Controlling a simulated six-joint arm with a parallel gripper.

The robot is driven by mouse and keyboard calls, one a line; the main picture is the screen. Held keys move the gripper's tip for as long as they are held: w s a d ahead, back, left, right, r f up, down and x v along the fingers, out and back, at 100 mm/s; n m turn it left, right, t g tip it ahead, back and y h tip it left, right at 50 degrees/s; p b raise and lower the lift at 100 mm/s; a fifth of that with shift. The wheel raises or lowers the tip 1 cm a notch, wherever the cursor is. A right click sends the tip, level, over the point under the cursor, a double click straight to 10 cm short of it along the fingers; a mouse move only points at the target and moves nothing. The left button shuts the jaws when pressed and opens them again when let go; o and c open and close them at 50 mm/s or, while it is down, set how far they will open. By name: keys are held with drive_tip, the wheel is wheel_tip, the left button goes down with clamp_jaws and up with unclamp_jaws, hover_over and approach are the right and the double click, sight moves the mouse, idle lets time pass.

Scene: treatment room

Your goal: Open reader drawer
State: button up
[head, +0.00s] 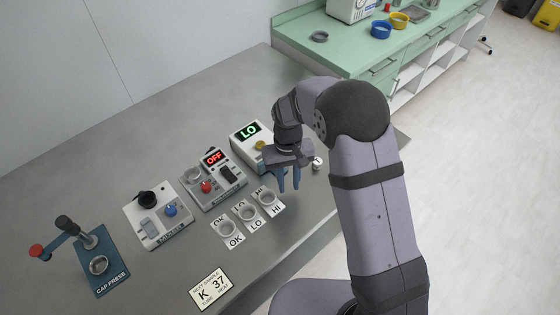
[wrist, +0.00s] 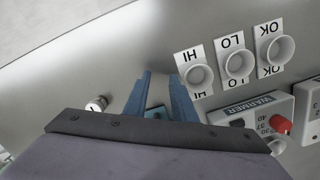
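The reader (head: 246,131) is a white box at the back right of the bench in the head view, with a green display reading LO and a yellow round part on top. My gripper (head: 289,186) points down just in front of the reader and covers its front right part. I cannot see the drawer clearly or tell how far it is out. In the wrist view my gripper (wrist: 163,80) has its two blue fingers apart with bare bench between the tips. A small teal patch shows between the finger bases; I cannot tell what it is.
The warmer (head: 219,185) reads OFF, left of the reader. A mixer box (head: 158,219) and a cap press (head: 103,276) stand further left. Cups on cards marked OK, LO and HI (head: 267,197) lie in front.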

drive_tip(key=shift+m+t, duration=0.5)
drive_tip(key=shift+t, duration=0.2)
drive_tip(key=w+a+r, duration=0.1)
drive_tip(key=w, duration=0.1)
drive_tip(key=w+r, duration=0.1)
drive_tip(key=w, duration=0.1)
drive_tip(key=w+a+r, duration=0.1)
drive_tip(key=w+r, duration=0.1)
drive_tip(key=w, duration=0.1)
drive_tip(key=shift+a+r, duration=0.1)
drive_tip(key=shift+a, duration=0.2)
drive_tip(key=r+m, duration=0.1)
drive_tip(key=w+r+m, duration=0.1)
drive_tip(key=r, duration=0.1)
drive_tip(key=shift+a, duration=0.2)
drive_tip(key=shift+s, duration=0.1)
drive_tip(key=shift+f+p, duration=1.25)
drive_tip(key=shift+f, duration=2.45)
clamp_jaws()
